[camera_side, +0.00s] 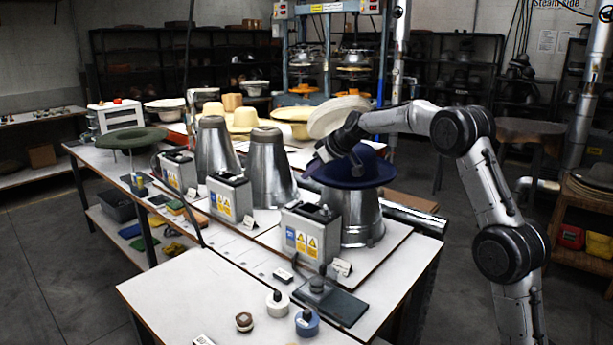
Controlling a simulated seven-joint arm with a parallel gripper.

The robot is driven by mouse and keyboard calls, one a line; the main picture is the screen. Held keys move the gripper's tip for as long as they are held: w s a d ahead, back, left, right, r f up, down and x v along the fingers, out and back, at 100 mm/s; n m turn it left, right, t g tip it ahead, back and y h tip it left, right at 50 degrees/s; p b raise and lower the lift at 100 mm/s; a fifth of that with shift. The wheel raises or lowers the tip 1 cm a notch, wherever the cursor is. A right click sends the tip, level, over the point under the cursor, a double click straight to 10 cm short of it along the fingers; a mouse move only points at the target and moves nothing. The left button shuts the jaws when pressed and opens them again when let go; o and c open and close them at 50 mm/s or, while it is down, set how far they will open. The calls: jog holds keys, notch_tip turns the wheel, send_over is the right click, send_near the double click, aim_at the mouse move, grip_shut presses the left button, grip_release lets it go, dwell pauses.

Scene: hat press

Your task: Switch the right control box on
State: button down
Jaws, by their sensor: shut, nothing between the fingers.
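The right control box (310,235) is a grey metal box with blue and yellow warning labels on its front. It stands in front of the right metal cone, which carries a dark blue hat (375,172). Dark parts show on the box's top; its switch position is too small to tell.
The middle control box (230,196) and left control box (178,170) stand by bare metal cones (270,165). A dark plate with a knobbed block (325,290), a white pot (278,303) and a blue pot (307,322) are at the front.

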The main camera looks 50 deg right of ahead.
jog(key=shift+d, duration=0.1)
jog(key=shift+d+r+h, duration=0.2)
jog(key=shift+d+h, duration=0.2)
jog(key=shift+d, duration=0.15)
send_over(292, 205)
jog(key=s, duration=0.2)
jog(key=f, duration=0.7)
jog(key=shift+w+d, duration=0.2)
jog(key=shift+d, duration=0.05)
jog(key=shift+d+f, duration=0.2)
jog(key=shift+f, duration=0.95)
jog(key=shift+d+f, duration=0.1)
jog(key=shift+f, duration=0.75)
jog(key=shift+d, duration=0.1)
